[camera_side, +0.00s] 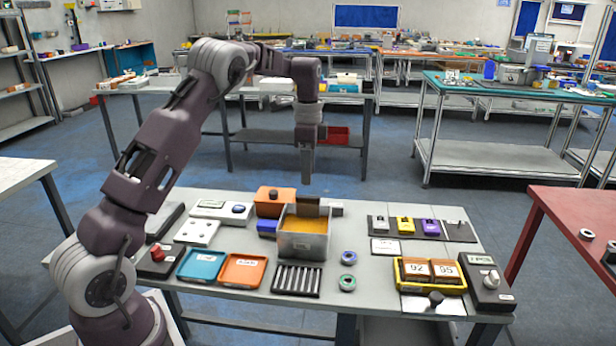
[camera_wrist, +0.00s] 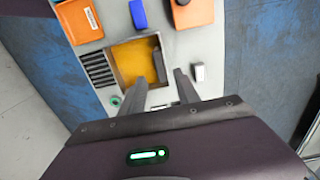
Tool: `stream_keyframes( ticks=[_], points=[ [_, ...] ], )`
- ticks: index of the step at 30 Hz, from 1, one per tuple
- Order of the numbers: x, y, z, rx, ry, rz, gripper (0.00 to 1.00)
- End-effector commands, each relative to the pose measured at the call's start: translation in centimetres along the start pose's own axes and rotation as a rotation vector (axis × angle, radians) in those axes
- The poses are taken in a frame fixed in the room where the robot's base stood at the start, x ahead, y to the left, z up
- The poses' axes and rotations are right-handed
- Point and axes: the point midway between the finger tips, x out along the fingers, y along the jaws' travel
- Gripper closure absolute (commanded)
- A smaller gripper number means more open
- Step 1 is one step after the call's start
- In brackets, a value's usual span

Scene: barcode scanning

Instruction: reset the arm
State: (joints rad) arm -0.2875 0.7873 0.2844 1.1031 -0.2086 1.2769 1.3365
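My arm reaches over the back of the grey work table (camera_side: 350,275). My gripper (camera_side: 307,178) points down and hangs well above the table, behind the metal bin. In the wrist view my gripper (camera_wrist: 160,76) shows two dark fingers apart, with nothing held between them. The metal bin (camera_side: 302,246) with an orange-brown inside lies beyond the fingertips there. The side view shows the gripper edge-on, so the finger gap is hidden in it.
An orange box (camera_side: 268,203) and a blue block (camera_side: 267,227) stand by the bin. Blue (camera_side: 201,265) and orange (camera_side: 243,270) trays lie at the front left. A yellow tray (camera_side: 430,288) with numbered blocks is at right. The air around my gripper is clear.

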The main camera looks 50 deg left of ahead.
Motion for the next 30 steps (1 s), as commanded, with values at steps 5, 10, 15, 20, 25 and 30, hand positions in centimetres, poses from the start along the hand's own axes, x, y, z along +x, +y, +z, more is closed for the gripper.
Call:
stream_keyframes(
  ticks=[5,10,15,20,25,30],
  points=[
    [-0.9,0.6,-0.2,-0.017,0.009,-0.007,0.62],
    [-9.0,8.2,-1.0,-0.211,0.109,-0.070,0.62],
    [-14.6,21.0,0.7,-0.442,0.246,-0.126,0.62],
    [-14.1,31.7,4.6,-0.618,0.366,-0.166,0.62],
    [-11.1,37.1,7.8,-0.735,0.448,-0.189,0.62],
    [-10.1,38.1,8.6,-0.769,0.468,-0.192,0.62]
  ],
)
